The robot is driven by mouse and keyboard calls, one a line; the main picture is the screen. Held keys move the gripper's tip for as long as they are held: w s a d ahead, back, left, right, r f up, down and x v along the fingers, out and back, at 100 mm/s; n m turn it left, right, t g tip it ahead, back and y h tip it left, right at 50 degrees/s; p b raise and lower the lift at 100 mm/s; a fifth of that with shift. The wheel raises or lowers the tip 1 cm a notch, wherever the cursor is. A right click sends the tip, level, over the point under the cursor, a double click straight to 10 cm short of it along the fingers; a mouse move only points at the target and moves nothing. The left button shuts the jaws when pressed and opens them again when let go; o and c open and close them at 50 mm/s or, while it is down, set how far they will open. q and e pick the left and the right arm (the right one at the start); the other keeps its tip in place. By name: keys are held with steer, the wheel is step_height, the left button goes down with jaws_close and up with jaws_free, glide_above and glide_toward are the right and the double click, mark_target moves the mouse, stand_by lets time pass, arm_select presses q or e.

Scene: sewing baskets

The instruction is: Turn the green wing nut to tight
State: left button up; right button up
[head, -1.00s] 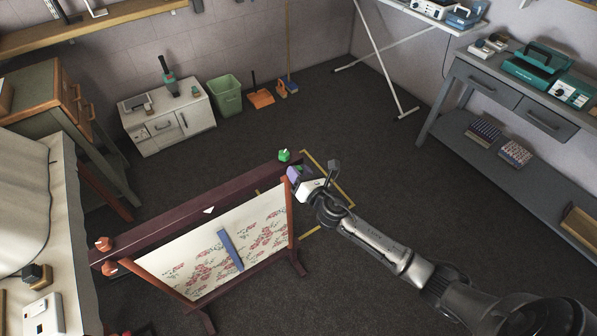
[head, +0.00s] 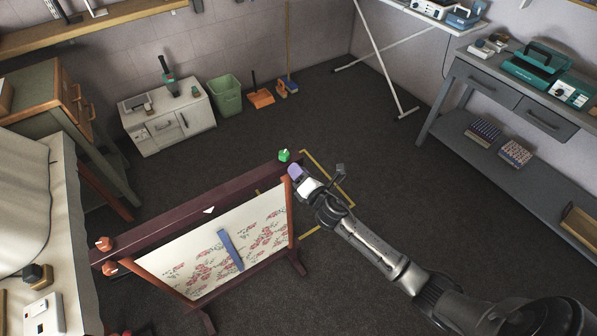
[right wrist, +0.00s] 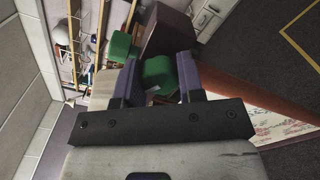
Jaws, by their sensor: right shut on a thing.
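A dark red and orange wooden frame (head: 190,219) holds a stretched cloth (head: 215,258) with a floral print. One green wing nut (head: 284,155) sits at the frame's far right corner in the head view; it also shows beyond the fingers in the right wrist view (right wrist: 120,46). My right gripper (head: 294,171) is at the same corner, on the near side. In the right wrist view its purple fingers (right wrist: 158,80) are shut on a second green wing nut (right wrist: 157,70). The fingers hide that nut in the head view. My left gripper is not in view.
Two orange knobs (head: 107,256) sit at the frame's left end. A blue strip (head: 230,250) lies across the cloth. A grey workbench (head: 510,105) stands at the right, and a white cabinet (head: 168,122) and green bin (head: 227,95) at the back. The floor between is clear.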

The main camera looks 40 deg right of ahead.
steer(key=m, duration=0.4)
steer(key=shift+m+p, duration=0.35)
steer(key=shift+m, duration=0.05)
steer(key=m+p, duration=0.1)
steer(key=m, duration=0.2)
steer(key=shift+m, duration=0.3)
steer(key=m+p, duration=0.1)
steer(key=m, duration=0.3)
steer(key=shift+m, duration=0.3)
steer(key=m+p, duration=0.2)
steer(key=m, duration=0.1)
steer(key=shift+m, duration=0.3)
steer(key=m+p, duration=0.1)
steer(key=m, duration=0.2)
steer(key=shift+m, duration=0.3)
steer(key=m+p, duration=0.1)
steer(key=m, duration=0.2)
steer(key=shift+m, duration=0.3)
steer(key=m+p, duration=0.1)
steer(key=m, duration=0.3)
steer(key=shift+f+m, duration=0.1)
steer(key=shift+m, duration=1)
